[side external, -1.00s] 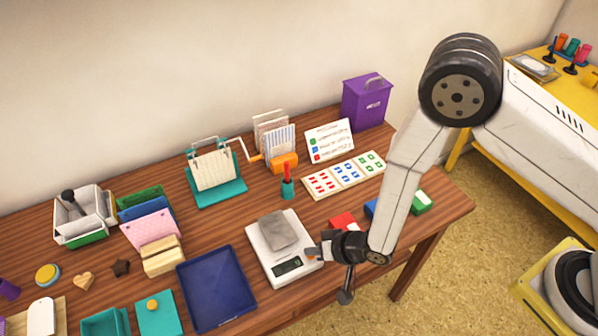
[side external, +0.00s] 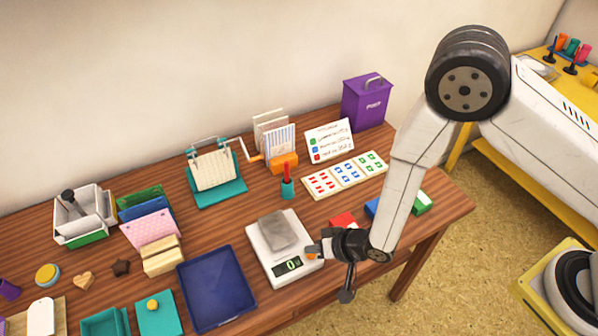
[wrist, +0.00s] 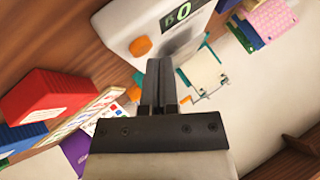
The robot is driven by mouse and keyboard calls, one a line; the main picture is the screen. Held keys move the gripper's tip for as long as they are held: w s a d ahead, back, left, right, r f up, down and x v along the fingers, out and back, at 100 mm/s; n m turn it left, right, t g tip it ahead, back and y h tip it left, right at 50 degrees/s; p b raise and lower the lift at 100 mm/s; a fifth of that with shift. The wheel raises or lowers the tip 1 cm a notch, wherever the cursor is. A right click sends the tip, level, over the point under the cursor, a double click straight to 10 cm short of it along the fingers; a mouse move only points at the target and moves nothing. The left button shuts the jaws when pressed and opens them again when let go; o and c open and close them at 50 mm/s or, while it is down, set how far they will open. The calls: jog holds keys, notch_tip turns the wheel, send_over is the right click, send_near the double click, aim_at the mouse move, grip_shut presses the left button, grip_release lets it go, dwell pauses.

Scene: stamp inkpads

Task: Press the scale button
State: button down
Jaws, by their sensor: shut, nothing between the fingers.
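The white scale (side external: 262,262) stands near the table's front edge with a grey block (side external: 275,228) on its plate. Its display (side external: 287,265) is lit and reads a green 0; the lit display also shows in the wrist view (wrist: 180,14). The round orange button (wrist: 140,47) is beside the display. My gripper (wrist: 157,66) is shut and empty, its tips close to the button. I cannot tell whether they touch it. In the side view my gripper (side external: 320,250) is at the scale's right front corner, and the button is partly hidden there.
A blue tray (side external: 215,290) lies left of the scale. Red (side external: 343,220) and blue (side external: 371,206) inkpads sit behind my wrist, with a green one (side external: 420,203) to the right. A stamp card (side external: 345,174) and a teal cup (side external: 288,190) stand farther back.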

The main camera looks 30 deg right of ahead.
aim_at(314, 256)
jog(key=shift+r, duration=0.1)
jog(key=shift+r, duration=2.85)
